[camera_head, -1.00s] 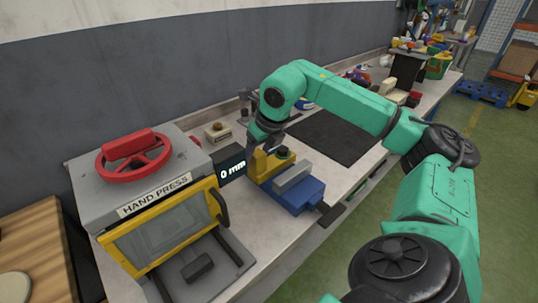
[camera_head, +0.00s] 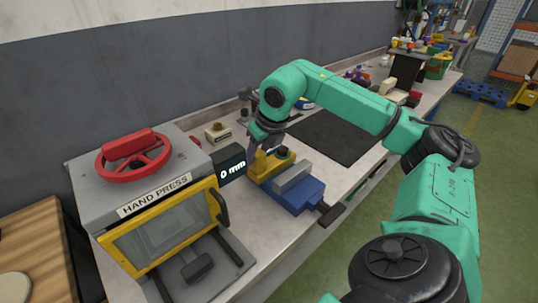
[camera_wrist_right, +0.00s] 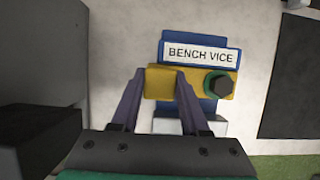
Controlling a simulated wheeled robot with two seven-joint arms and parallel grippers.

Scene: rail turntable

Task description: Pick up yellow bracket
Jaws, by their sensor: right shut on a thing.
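The yellow bracket (camera_head: 264,165) is at the blue bench vice (camera_head: 298,195) in the head view. A dark bolt with a green ring (camera_wrist_right: 219,84) sits on the bracket's right part in the right wrist view. My right gripper (camera_head: 264,149) is shut on the left part of the yellow bracket (camera_wrist_right: 160,80), with one finger on each side in the right wrist view (camera_wrist_right: 160,76). The bracket overlaps the vice there; whether it touches the vice cannot be told. My left gripper is not in view.
The grey hand press (camera_head: 150,208) with a red wheel (camera_head: 134,156) stands left of the vice. A display reading 0 mm (camera_head: 232,168) is close to the bracket. A dark mat (camera_head: 330,137) lies on the bench behind the vice, partly under my arm.

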